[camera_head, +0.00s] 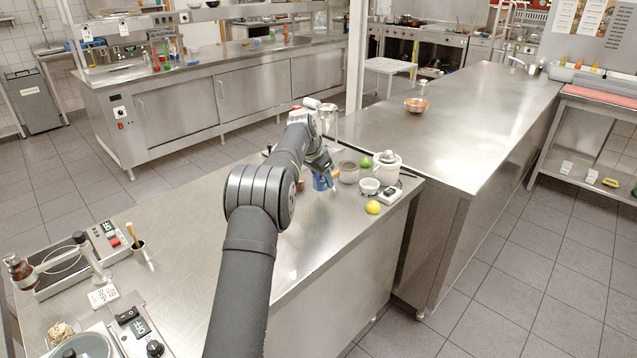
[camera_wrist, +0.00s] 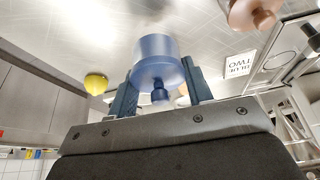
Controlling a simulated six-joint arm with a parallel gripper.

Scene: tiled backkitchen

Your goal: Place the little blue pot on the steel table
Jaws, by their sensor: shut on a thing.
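The little blue pot (camera_head: 321,183) is at my gripper, above or on the near steel table (camera_head: 190,222); I cannot tell whether it touches the top. In the wrist view the blue pot (camera_wrist: 158,58) is between the two dark fingers of my gripper (camera_wrist: 160,82), with its small knob facing the camera. In the head view my gripper (camera_head: 322,168) is partly hidden by my arm. The fingers are shut on the pot. The long steel counter (camera_head: 455,120) stands behind to the right.
Right of the pot are a grey pot (camera_head: 349,173), a white bowl (camera_head: 369,187), a white lidded jar (camera_head: 386,168), a green lime (camera_head: 366,163) and a yellow lemon (camera_head: 373,207). A copper bowl (camera_head: 416,105) is on the long counter. The near table's middle is clear.

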